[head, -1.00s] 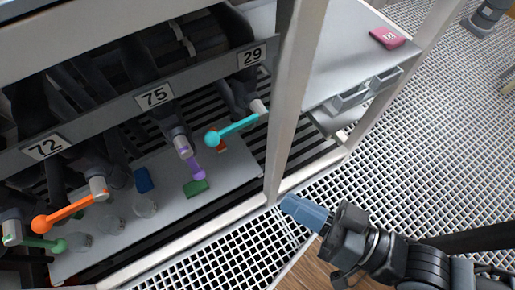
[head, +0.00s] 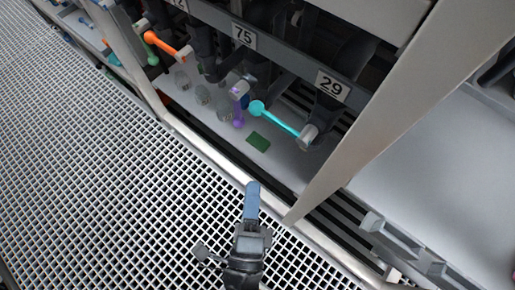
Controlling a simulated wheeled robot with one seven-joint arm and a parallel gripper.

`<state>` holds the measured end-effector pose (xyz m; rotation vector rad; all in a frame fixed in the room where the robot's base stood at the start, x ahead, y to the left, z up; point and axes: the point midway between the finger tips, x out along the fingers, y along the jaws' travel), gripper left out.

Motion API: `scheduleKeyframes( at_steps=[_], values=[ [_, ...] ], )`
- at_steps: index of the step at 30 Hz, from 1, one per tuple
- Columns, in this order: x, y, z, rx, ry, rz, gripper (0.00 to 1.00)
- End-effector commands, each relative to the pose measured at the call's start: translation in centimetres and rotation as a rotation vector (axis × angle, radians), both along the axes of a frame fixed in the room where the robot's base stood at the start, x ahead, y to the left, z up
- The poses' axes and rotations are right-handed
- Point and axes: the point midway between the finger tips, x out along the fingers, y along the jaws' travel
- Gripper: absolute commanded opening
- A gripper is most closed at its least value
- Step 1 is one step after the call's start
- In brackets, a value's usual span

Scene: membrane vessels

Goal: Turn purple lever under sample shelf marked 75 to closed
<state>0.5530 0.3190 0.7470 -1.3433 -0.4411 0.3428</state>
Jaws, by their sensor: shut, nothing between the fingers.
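The purple lever (head: 239,111) hangs from a grey valve stub under the shelf rail, below the plate marked 75 (head: 244,35). Its handle points down, ending in a purple ball above the lower shelf. My gripper (head: 252,187) is in front of the rack, over the grating, with its blue fingers shut and empty. It is apart from the purple lever, which is up and slightly left of it in the head view.
A cyan lever (head: 275,116) under plate 29 (head: 332,86) reaches left close to the purple one. An orange lever (head: 166,44) is left. Glass beakers (head: 203,94) and a green piece (head: 258,142) sit on the lower shelf. A pale post (head: 400,120) stands right. The grating is clear on the left.

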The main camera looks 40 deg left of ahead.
Motion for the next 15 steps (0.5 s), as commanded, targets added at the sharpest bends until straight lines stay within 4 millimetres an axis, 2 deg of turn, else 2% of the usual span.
scheduleKeyframes(
  at_steps=[12,15],
  values=[
    [7.1,3.9,1.1,0.000,-0.004,-0.001,0.00],
    [7.7,5.4,1.5,0.000,-0.001,0.003,0.00]
  ],
)
